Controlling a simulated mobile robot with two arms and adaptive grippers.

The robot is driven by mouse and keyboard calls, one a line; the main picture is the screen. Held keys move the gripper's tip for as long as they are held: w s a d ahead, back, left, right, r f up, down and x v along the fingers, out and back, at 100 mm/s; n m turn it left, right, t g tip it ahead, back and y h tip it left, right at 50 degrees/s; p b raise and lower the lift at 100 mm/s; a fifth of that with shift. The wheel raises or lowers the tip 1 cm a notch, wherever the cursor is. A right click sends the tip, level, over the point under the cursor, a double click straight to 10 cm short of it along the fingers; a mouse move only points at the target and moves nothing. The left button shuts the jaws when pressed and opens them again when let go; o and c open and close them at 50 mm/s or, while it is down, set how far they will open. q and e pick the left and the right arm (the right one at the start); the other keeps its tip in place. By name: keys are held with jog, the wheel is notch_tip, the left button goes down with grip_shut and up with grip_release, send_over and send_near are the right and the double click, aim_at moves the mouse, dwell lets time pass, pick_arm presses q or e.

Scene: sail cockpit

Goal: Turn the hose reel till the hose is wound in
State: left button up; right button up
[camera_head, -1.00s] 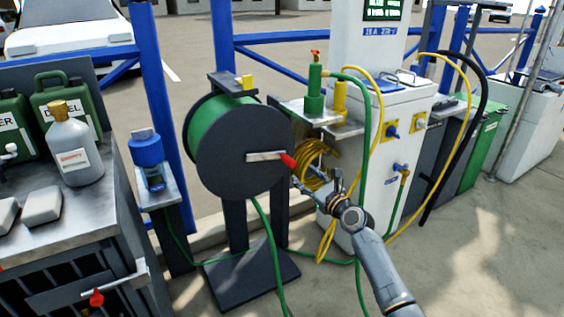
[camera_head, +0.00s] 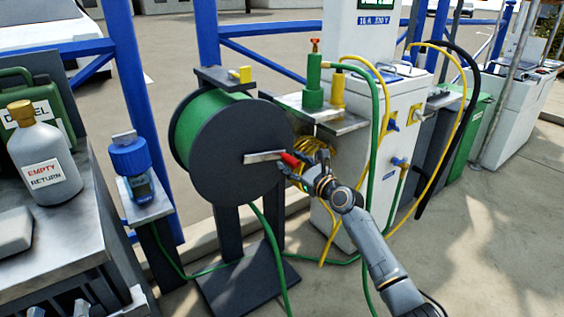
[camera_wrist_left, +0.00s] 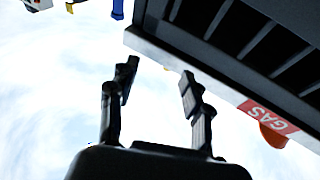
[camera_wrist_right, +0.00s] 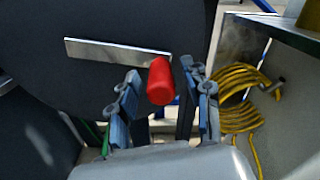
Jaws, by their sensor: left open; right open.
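The hose reel (camera_head: 225,165) is a dark drum with green hose (camera_head: 203,120) wound on it, on a dark stand. A length of green hose hangs from it and runs along the ground. Its metal crank arm (camera_head: 262,157) points right and ends in a red handle (camera_head: 289,159). In the right wrist view the red handle (camera_wrist_right: 160,81) lies between the tips of my open right gripper (camera_wrist_right: 160,95), with gaps at its sides. In the head view my right gripper (camera_head: 308,168) is at the handle.
A white pedestal (camera_head: 375,130) with a side shelf and coiled yellow hose (camera_wrist_right: 240,95) stands close right of the reel.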

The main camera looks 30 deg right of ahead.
jog(key=shift+w, duration=0.4)
pick_arm(q)
jog(key=shift+w+a+r+t+h, duration=0.15)
jog(key=shift+r+t+h, duration=0.2)
jog(key=shift+r, duration=0.4)
pick_arm(e)
jog(key=shift+c, duration=0.2)
grip_shut()
